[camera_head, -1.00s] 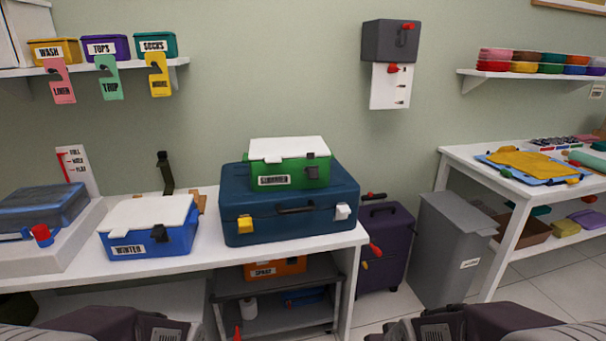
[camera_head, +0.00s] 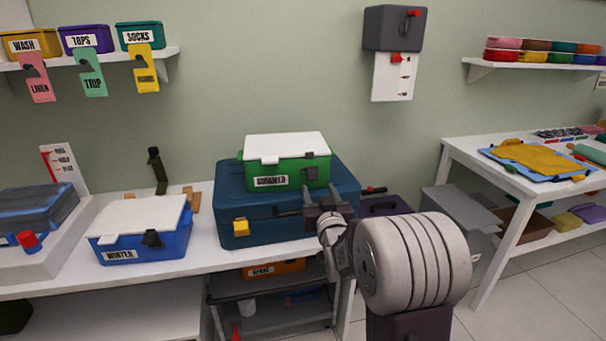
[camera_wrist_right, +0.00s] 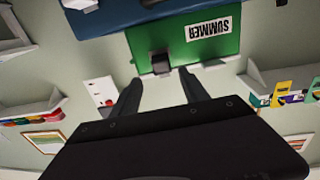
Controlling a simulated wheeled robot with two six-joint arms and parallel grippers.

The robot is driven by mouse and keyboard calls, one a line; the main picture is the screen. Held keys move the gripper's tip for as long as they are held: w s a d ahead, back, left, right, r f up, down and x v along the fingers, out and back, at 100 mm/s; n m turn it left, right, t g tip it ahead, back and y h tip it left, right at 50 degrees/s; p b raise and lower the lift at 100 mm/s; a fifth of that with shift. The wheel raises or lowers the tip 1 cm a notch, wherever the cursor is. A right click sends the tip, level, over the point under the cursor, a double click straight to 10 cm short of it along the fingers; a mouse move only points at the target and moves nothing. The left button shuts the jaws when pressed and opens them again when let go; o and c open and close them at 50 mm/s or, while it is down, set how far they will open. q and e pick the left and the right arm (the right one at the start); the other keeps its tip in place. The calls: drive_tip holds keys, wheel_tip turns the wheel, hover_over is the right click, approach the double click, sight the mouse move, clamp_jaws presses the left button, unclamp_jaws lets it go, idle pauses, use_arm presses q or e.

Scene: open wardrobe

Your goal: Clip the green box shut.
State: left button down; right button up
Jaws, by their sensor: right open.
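The green box (camera_head: 290,172), labelled SUMMER, has a white lid (camera_head: 287,147) lying on top and stands on a blue suitcase (camera_head: 255,205). In the right wrist view the green box (camera_wrist_right: 185,38) appears upside down, with its dark clip (camera_wrist_right: 162,63) on the front face. My right gripper (camera_head: 314,203) is in front of the box's right part, at about the height of its lower edge. In the wrist view its two fingers (camera_wrist_right: 161,77) are apart and empty, pointing at the clip with a gap to it. My left gripper is not in view.
A blue WINTER box (camera_head: 140,245) with a white lid stands left on the white table. The suitcase has a yellow latch (camera_head: 241,227) at its left front. A grey bin (camera_head: 455,215) stands right of the table. A shelf (camera_head: 110,56) holds small boxes above.

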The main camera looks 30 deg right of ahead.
sight(313, 177)
drive_tip(key=x, duration=0.9)
drive_tip(key=shift+w+f, duration=0.1)
clamp_jaws()
wheel_tip(313, 177, up, 4)
drive_tip(key=g+p, duration=0.2)
drive_tip(key=p, duration=0.4)
drive_tip(key=g+y+p, duration=0.1)
drive_tip(key=p, duration=0.6)
drive_tip(key=shift+w+f+g, duration=0.2)
drive_tip(key=shift+g, duration=0.2)
drive_tip(key=g+p, duration=0.2)
drive_tip(key=p, duration=0.3)
drive_tip(key=w+g+y+p, duration=0.1)
drive_tip(key=g+p, duration=0.1)
drive_tip(key=p, duration=0.4)
drive_tip(key=r+g+y+p, duration=0.1)
drive_tip(key=g+p, duration=0.1)
drive_tip(key=p, duration=0.4)
drive_tip(key=shift+w+d, duration=0.35)
drive_tip(key=shift+w, duration=0.05)
drive_tip(key=shift+w+f+g+y+p, duration=0.1)
drive_tip(key=shift+f+g+y+p, duration=0.25)
drive_tip(key=shift+p, duration=0.65)
unclamp_jaws()
